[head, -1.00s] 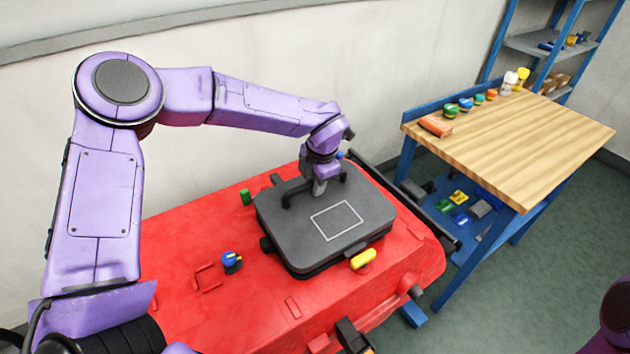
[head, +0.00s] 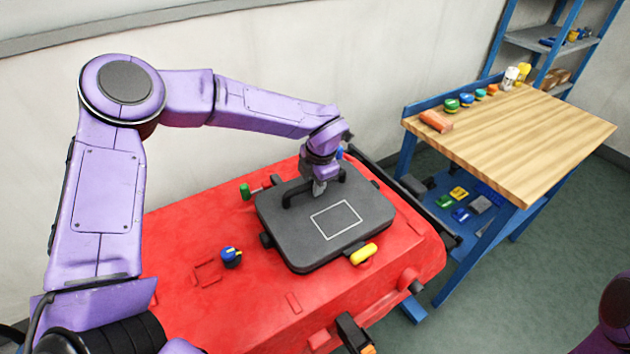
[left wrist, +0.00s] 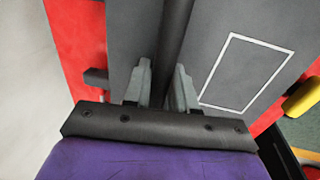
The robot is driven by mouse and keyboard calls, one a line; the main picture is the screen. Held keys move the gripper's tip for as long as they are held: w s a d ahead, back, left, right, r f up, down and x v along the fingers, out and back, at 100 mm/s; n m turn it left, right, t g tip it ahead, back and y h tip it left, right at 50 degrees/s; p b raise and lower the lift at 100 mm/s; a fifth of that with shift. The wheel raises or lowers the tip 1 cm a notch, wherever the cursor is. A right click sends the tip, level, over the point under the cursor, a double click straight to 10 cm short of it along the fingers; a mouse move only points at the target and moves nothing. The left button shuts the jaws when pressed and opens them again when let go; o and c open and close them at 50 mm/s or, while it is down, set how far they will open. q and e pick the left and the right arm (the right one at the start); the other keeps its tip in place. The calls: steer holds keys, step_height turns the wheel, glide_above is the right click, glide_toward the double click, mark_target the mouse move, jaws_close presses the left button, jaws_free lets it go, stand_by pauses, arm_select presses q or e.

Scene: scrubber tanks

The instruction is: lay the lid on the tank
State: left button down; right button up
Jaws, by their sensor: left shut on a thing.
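The lid (head: 285,235) is a dark grey slab with rounded corners, a white rectangle outline and a black bar handle (head: 296,197). It lies over the top of the red tank body (head: 190,225), looking level and close down on it. The tank's opening is hidden under the lid. My left gripper (head: 320,188) is shut on the handle from above. In the left wrist view its two fingers (left wrist: 160,90) straddle the dark handle bar, with the lid (left wrist: 225,30) behind. Whether the lid's edge is fully seated cannot be told.
A yellow latch (head: 363,254), a green knob (head: 245,191) and a blue knob (head: 231,257) are around the lid on the red body. A wooden-topped bench (head: 520,135) with several small items stands at the right. Part of my right arm shows at the lower right.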

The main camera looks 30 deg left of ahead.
arm_select(q)
steer(key=shift+d+f, duration=0.1)
steer(key=shift+f, duration=0.2)
stand_by(0.4)
steer(key=shift+r+p, duration=0.15)
steer(key=shift+p, duration=0.15)
stand_by(0.3)
steer(key=shift+c, duration=1.8)
jaws_free()
steer(key=shift+r, duration=0.1)
steer(key=r+p, duration=0.2)
steer(key=r, duration=0.1)
steer(key=r+p, duration=0.1)
steer(key=p, duration=0.1)
steer(key=shift+s+d+r, duration=0.15)
steer(key=shift+s+d, duration=0.1)
steer(key=shift+d, duration=0.15)
